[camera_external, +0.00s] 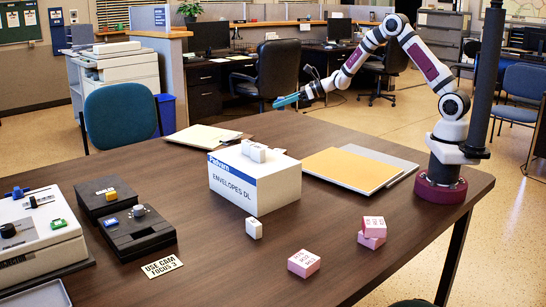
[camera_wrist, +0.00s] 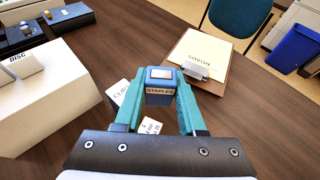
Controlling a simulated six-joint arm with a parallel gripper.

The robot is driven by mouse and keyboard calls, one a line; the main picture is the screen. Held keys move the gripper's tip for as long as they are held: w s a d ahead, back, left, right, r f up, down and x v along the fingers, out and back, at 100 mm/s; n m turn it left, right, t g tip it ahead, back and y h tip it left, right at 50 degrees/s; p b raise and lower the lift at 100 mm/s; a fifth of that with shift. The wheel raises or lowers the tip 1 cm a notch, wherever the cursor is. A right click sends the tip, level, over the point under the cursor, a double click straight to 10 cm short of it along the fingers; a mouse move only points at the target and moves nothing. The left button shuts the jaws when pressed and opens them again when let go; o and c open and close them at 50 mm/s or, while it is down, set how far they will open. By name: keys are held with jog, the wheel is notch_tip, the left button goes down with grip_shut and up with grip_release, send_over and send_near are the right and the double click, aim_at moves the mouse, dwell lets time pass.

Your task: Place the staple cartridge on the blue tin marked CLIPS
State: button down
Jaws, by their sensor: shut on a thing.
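My gripper (camera_wrist: 160,92) is shut on the staple cartridge (camera_wrist: 159,88), a small blue block with a STAPLES label and a pale top patch, held between teal fingers. In the external view my gripper (camera_external: 284,101) is raised above the table's far edge; the cartridge is hard to make out there. In the wrist view a white face with lettering that seems to read CLIPS (camera_wrist: 119,95) shows left of the cartridge, partly behind the left finger. I cannot tell its full shape or colour. No tin shows clearly in the external view.
The white ENVELOPES DL box (camera_external: 254,184) carries small white boxes. A clipboard (camera_wrist: 203,50) lies beyond the cartridge. A yellow pad (camera_external: 350,170), pink boxes (camera_external: 303,263) and black devices (camera_external: 138,232) are also on the table (camera_external: 215,268). The front middle has free room.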

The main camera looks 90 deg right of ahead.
jog(key=w+a+f, duration=0.3)
jog(key=w, duration=0.1)
jog(key=w+a+f, duration=0.3)
jog(key=a, duration=0.1)
jog(key=shift+w+a+f, duration=0.25)
jog(key=shift+w+f, duration=0.1)
jog(key=shift+w, duration=0.05)
jog(key=shift+w+a+f, duration=0.15)
jog(key=shift+f, duration=0.95)
jog(key=shift+w+a+f, duration=0.1)
jog(key=shift+w+f, duration=0.05)
jog(key=shift+f, duration=0.95)
jog(key=shift+f, duration=0.1)
jog(key=c, duration=0.5)
grip_release()
